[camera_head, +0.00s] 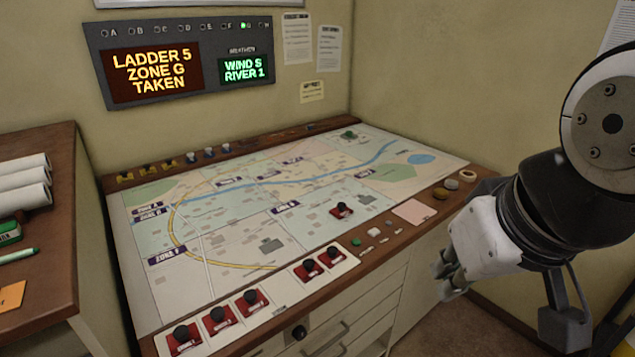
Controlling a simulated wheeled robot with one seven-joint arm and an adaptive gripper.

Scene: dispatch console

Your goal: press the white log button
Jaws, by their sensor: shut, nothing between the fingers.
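A small white button (373,230) sits on the wooden front rim of the console, right of a green button (356,242). Its lettering is too small to read, so I cannot confirm that it is the log button. My gripper (444,275) is at the right, in front of the console's front edge and apart from the buttons. Its fingers are shut and empty, pointing left in the picture. Nothing covers the white button.
A pink paper (414,211) and small round items lie on the rim right of the button. A lit display board (180,62) hangs behind. A side desk (60,240) stands left.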

